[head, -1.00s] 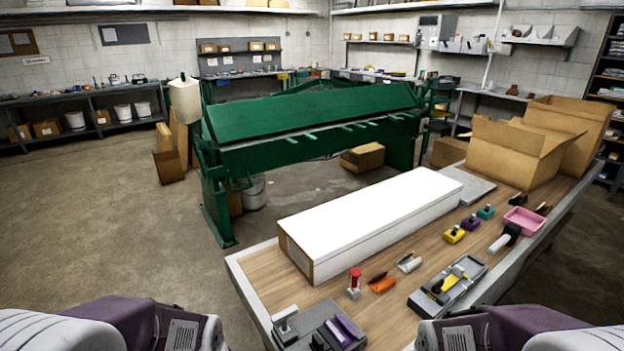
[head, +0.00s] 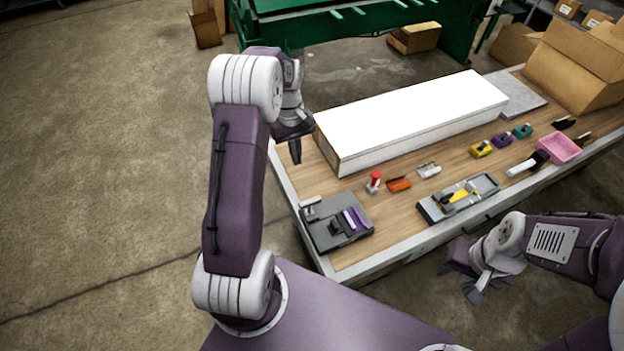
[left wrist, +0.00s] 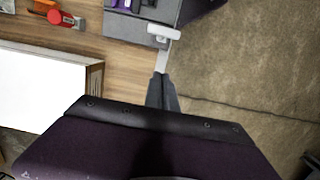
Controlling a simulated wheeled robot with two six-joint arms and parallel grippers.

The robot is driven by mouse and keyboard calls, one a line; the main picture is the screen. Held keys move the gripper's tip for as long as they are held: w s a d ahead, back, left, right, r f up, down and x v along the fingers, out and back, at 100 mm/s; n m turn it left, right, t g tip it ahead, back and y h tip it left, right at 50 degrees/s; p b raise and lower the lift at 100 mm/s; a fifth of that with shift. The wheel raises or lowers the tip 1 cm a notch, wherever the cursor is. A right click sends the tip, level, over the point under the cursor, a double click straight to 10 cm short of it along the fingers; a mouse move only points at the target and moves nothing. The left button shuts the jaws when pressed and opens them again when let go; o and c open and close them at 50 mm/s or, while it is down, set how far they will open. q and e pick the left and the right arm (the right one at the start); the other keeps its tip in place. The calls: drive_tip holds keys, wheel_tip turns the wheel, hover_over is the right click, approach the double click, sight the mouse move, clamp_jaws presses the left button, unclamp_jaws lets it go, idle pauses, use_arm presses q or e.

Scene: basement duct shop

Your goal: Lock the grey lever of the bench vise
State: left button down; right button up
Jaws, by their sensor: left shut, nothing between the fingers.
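A dark grey fixture that looks like the bench vise (head: 343,232) sits at the near left corner of the table, with purple pieces on top. Its light grey lever (head: 311,208) is at its far left corner; the lever also shows as a pale grey bar in the left wrist view (left wrist: 163,32). My left gripper (head: 296,152) is shut and empty, pointing down near the table's left edge, beyond the vise and apart from it. Its fingers show in the left wrist view (left wrist: 160,90) below the lever. My right gripper (head: 468,283) hangs off the near side of the table; its finger gap is unclear.
A long white box (head: 410,115) lies behind the vise. A red-topped piece (head: 374,181), an orange piece (head: 399,185) and a grey tray with a yellow tool (head: 430,208) are to its right. A pink bin (head: 559,149) is farther right. The floor at left is clear.

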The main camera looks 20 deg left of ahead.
use_arm(q)
drive_tip(key=p, duration=0.4)
hover_over(310, 207)
drive_tip(key=w+a, duration=0.2)
wheel_tip(310, 207, down, 10)
drive_tip(key=f, duration=0.1)
drive_tip(key=shift+w+a+r, duration=0.1)
drive_tip(key=shift+r, duration=0.15)
drive_tip(key=shift+a, duration=0.1)
